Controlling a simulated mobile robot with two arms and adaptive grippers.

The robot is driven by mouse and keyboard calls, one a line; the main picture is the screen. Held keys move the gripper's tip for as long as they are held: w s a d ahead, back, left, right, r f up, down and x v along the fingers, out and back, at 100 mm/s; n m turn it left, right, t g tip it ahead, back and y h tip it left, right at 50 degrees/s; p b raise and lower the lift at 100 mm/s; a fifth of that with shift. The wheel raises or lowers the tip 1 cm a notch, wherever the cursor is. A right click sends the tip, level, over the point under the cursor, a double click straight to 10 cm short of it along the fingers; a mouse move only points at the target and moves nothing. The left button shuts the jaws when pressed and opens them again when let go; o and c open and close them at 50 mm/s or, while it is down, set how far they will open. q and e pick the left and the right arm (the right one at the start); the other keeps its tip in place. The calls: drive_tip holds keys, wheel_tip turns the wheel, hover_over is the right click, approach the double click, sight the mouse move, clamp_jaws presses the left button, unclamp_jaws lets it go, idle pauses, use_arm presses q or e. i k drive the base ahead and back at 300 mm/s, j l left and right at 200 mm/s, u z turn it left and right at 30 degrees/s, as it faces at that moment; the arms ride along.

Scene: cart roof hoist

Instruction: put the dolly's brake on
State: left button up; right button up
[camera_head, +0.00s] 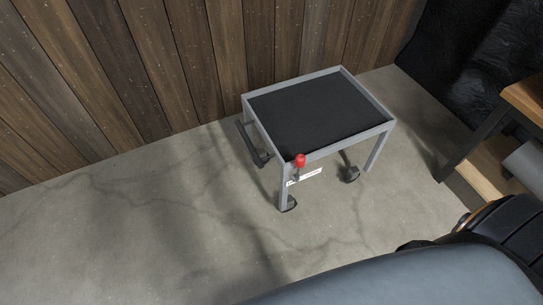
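The dolly (356,146) is a grey metal frame cart with a black top surface, standing on the concrete floor close to the wooden wall. A red knob (300,160) sits at its near left corner, on what looks like a short lever. A small white label (307,177) with red marking is just below the knob. Dark castors (352,174) show under the legs. A dark bar sticks out at the dolly's left side. Neither of my grippers is in view.
A wood-plank wall (130,75) runs behind the dolly. A wooden-topped table (525,98) with dark legs stands at the right, with a black rocky surface (480,50) behind it. The concrete floor (130,240) left and in front of the dolly is clear.

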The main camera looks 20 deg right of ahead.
sight(300, 160)
drive_tip(key=l+u, duration=0.3)
drive_tip(key=u, duration=0.2)
drive_tip(key=l+u, duration=0.3)
drive_tip(key=u, duration=0.15)
drive_tip(key=l+u, duration=0.3)
drive_tip(key=u, duration=0.2)
drive_tip(key=k+l+u, duration=0.15)
drive_tip(key=u, duration=0.3)
drive_tip(key=l, duration=0.1)
